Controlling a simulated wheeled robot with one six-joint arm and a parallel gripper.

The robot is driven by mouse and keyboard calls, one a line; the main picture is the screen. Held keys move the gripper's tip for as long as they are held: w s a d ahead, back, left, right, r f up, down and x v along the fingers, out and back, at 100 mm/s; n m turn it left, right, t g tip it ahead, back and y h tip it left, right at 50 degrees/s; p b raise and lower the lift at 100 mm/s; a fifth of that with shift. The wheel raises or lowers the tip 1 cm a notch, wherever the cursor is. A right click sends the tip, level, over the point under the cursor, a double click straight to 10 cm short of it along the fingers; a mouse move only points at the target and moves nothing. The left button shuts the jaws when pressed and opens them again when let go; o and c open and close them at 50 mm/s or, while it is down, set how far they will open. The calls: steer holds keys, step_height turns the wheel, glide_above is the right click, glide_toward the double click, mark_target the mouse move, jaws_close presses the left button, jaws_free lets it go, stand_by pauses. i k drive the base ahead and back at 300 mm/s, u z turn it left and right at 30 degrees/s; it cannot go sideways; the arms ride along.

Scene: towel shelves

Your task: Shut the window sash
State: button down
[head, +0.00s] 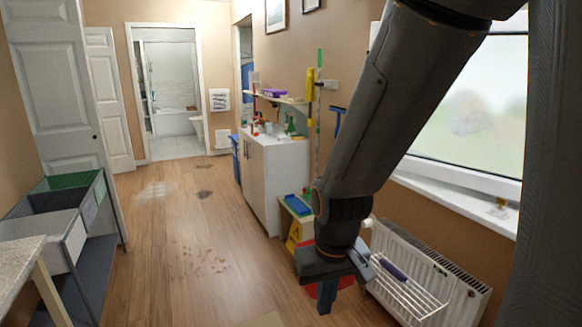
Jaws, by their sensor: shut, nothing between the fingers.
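The window (470,115) is on the right wall, with a pale pane in a white frame (455,176). My arm hides its left and upper part, and a dark upright shape hides its right side. I cannot tell whether the sash stands open or closed, and no handle shows clearly. My gripper (327,298) hangs low at the lower middle, pointing down. It is shut and empty, left of and well below the window, in front of the radiator's left end.
A white sill (450,198) with a small object (499,207) runs under the window. Below is a radiator (440,275) with a wire rack (407,292). A white cabinet (268,180) stands farther back, grey bins (40,240) at left.

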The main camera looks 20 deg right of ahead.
mark_target(486, 182)
steer(key=z, duration=0.7)
steer(key=i, duration=1.8)
steer(key=z, duration=0.7)
